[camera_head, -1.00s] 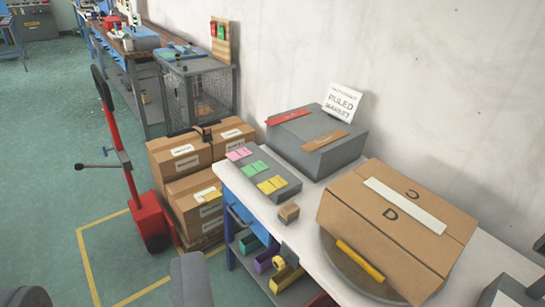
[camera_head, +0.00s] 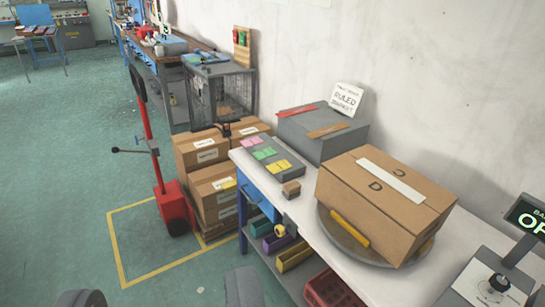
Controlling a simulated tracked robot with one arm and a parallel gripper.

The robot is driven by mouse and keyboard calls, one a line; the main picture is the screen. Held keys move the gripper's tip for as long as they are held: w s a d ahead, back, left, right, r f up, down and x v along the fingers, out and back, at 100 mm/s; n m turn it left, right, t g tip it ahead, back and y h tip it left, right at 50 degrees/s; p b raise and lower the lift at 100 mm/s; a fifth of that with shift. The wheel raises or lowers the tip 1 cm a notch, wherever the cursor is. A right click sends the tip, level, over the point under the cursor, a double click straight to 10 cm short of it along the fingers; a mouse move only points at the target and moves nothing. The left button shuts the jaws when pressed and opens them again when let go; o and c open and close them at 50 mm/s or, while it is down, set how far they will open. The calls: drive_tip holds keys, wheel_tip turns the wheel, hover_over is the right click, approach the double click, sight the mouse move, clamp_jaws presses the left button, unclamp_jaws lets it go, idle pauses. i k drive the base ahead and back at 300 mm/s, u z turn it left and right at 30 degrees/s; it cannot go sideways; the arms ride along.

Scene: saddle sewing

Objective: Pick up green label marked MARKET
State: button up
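A small stack of green labels (camera_head: 264,153) lies on a low grey holder (camera_head: 291,174) at the left end of the white table. It sits between a pink stack (camera_head: 250,142) and a yellow stack (camera_head: 278,166). Any wording on the labels is too small to read. A white sign (camera_head: 346,98) behind them reads RULED and a second word, probably MARKET. My gripper cannot be made out in the view.
A grey box (camera_head: 315,135) stands behind the holder, and a small brown block (camera_head: 291,190) in front. A large carton (camera_head: 382,205) sits on a round turntable to the right. Stacked cartons (camera_head: 213,180) and a red hand truck (camera_head: 174,208) stand left. Green floor is open farther left.

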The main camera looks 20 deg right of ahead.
sight(269, 152)
drive_tip(key=z, duration=0.4)
drive_tip(key=i, duration=1.3)
drive_tip(key=u, duration=0.1)
